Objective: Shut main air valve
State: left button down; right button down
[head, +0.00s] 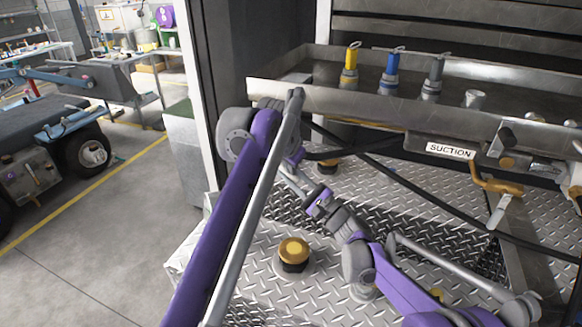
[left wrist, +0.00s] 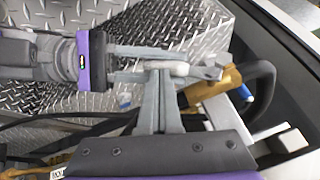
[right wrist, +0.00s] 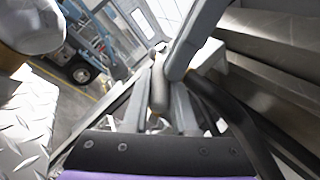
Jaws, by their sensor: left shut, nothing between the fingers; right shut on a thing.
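A brass valve body (left wrist: 226,82) with a blue piece (left wrist: 244,92) beside it shows in the left wrist view; its label is not visible. My right gripper (right wrist: 158,66) is shut on a pale grey, rod-like handle (left wrist: 168,66) next to the brass body. Whether the handle joins that body is unclear. My left gripper (left wrist: 160,78) is shut and empty, with its fingertips close to the handle and the right fingers; contact cannot be told. In the head view my arms hide the valve and most of both grippers.
A metal tray (head: 300,95) holds yellow, blue and grey nozzles. Below it are a SUCTION label (head: 450,151) and another brass valve (head: 497,186). Black hoses (head: 430,190) cross the diamond-plate deck, where a brass cap (head: 293,250) stands. Open floor lies left.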

pick_arm(q)
jog(key=shift+w+a+f, duration=0.15)
jog(key=shift+a+f, duration=0.05)
jog(key=shift+f, duration=0.25)
pick_arm(e)
jog(key=shift+s+r, duration=0.1)
jog(key=shift+s, duration=0.1)
